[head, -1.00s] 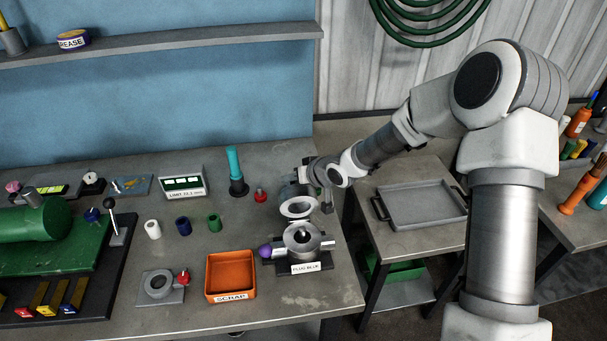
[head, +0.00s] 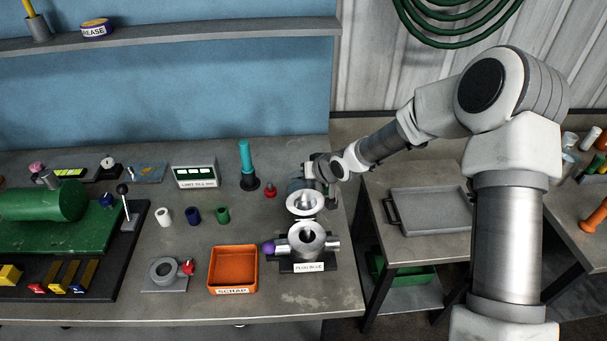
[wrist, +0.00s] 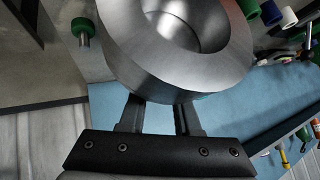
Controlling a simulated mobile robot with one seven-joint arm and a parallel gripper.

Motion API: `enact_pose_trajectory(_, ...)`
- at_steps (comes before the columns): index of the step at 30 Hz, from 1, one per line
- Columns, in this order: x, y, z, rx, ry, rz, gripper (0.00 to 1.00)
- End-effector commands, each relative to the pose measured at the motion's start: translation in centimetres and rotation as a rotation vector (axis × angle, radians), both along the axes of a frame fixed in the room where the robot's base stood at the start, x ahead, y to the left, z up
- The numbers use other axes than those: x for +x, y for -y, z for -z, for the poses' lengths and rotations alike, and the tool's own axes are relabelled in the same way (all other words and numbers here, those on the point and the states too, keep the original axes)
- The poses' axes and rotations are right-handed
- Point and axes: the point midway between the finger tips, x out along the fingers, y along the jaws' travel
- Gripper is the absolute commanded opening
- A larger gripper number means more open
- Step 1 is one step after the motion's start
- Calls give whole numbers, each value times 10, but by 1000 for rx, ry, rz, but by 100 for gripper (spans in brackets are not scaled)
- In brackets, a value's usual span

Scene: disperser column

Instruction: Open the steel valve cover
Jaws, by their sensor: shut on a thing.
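The steel valve cover (head: 304,203) is a round, dished steel piece. It stands tilted up behind the steel valve body (head: 307,240), whose round top opening is exposed. In the wrist view the cover (wrist: 178,40) fills the upper middle as a thick ring with a deep recess. My gripper (wrist: 160,108) has both fingers at the cover's near edge, shut on it; the finger contact is partly hidden under the rim. In the head view my gripper (head: 301,185) is just behind the cover, partly hidden by it.
An orange scrap bin (head: 233,270) and a grey fixture with a red knob (head: 166,272) stand left of the valve. A teal-handled tool (head: 246,165) and red-topped piece (head: 270,190) stand behind left. A grey tray (head: 430,212) sits on the right-hand table.

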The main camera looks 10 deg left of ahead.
Motion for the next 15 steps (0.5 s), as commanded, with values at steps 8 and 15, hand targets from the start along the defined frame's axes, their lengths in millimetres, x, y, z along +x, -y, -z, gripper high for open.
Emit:
enact_pose_trajectory(8,-8,8,18,-30,-50,6,0)
enact_pose_trajectory(15,-8,5,18,-33,-59,6,0)
